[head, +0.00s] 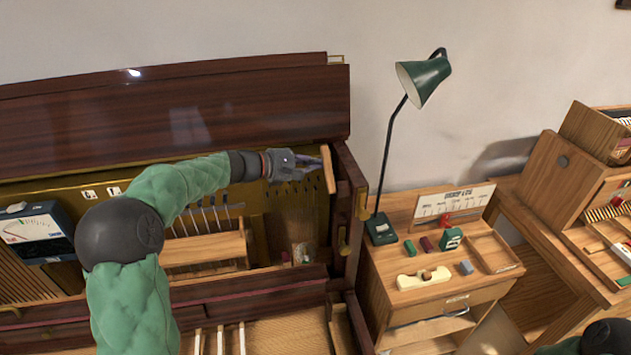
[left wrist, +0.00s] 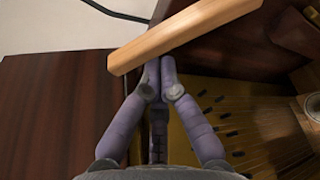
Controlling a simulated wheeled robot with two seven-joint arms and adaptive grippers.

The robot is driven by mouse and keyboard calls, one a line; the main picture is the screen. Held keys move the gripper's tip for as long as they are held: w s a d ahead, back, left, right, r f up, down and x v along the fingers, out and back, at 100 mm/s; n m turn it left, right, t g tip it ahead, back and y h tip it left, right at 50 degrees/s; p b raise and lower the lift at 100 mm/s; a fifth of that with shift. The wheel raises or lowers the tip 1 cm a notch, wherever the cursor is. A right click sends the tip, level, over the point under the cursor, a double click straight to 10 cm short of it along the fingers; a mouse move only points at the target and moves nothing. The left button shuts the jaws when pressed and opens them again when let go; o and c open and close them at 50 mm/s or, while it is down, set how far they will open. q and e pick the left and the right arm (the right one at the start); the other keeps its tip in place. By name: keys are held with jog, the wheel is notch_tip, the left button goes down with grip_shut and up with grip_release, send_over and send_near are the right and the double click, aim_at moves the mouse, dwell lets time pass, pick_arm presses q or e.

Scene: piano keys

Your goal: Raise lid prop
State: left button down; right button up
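The piano's dark brown glossy lid (head: 180,115) is tilted back open along the wall. The lid prop looks like a short light-wood bar (head: 328,170), standing near upright at the right end of the open case. In the left wrist view the bar (left wrist: 185,35) crosses slantwise just beyond my fingertips. My left gripper (head: 318,160) reaches it from the left. Its purple fingers (left wrist: 160,65) are closed together at the tips, up against or very near the bar; contact is not certain. The bar does not appear to lie between them. My right gripper is out of view.
The case holds a wooden rack (head: 205,250) with tools and a meter (head: 35,230) at the left. Right of the piano, a wooden cabinet (head: 440,290) carries a green lamp (head: 425,75) and small items. The case's right side wall (head: 348,200) stands close beside the bar.

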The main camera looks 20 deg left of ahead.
aim_at(328, 159)
pick_arm(q)
jog(key=m+b, duration=0.1)
jog(key=b, duration=0.2)
jog(key=s+d+r+m+t+b, duration=0.1)
jog(key=m+b, duration=0.1)
jog(key=b, duration=0.1)
jog(key=s+r+m+t+b, duration=0.1)
jog(key=b, duration=0.2)
jog(key=shift+d+r, duration=0.25)
jog(key=shift+s+d+r+b, duration=0.5)
jog(key=shift+s+r+b, duration=0.15)
jog(key=shift+r+b, duration=0.15)
jog(key=shift+a, duration=0.1)
jog(key=v, duration=1.2)
jog(key=shift+d, duration=0.25)
